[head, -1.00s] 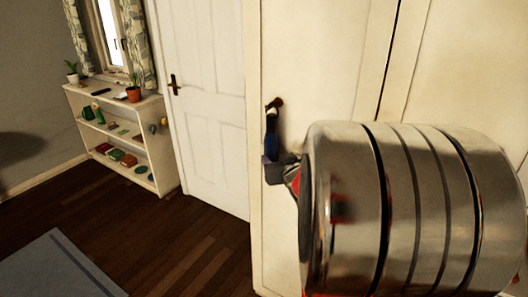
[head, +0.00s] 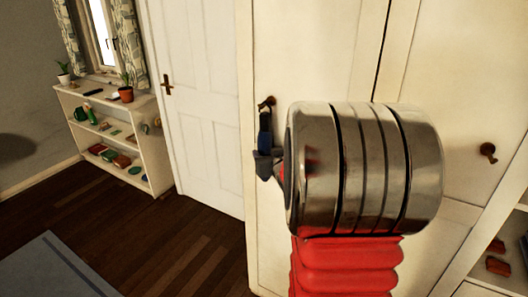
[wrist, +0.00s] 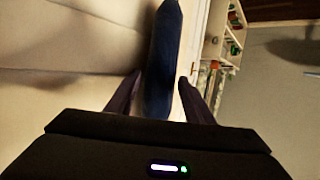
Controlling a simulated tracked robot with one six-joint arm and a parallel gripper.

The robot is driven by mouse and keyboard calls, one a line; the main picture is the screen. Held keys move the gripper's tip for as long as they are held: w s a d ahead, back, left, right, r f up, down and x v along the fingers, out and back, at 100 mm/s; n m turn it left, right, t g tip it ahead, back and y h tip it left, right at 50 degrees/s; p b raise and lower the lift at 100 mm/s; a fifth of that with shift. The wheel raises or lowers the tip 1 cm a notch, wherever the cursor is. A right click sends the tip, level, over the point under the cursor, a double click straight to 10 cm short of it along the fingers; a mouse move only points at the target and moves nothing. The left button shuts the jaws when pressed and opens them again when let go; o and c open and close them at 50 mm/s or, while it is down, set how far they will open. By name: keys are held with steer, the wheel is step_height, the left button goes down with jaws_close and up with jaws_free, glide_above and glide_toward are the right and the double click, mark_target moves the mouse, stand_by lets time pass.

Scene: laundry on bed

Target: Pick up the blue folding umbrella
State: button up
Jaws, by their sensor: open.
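The blue folding umbrella (head: 265,123) hangs from a dark knob on the cream wardrobe door. Its lower part is partly hidden behind my gripper. In the wrist view the umbrella (wrist: 162,60) stands out as a long dark-blue shape between my two dark fingers. My gripper (head: 266,160) is open at the umbrella's lower part, with one finger on each side of it (wrist: 160,88). A gap shows beside the right finger; whether the left finger touches the umbrella I cannot tell.
The wardrobe door (head: 310,60) is close behind the umbrella. Another knob (head: 488,152) sticks out at the right, above an open shelf (head: 480,265). A white door (head: 205,90) and a low shelf with small items (head: 150,150) stand left. Dark floor (head: 160,245) is clear.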

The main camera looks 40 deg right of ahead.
steer(key=shift+c, duration=0.2)
stand_by(0.3)
steer(key=c, duration=1)
steer(key=shift+r, duration=0.2)
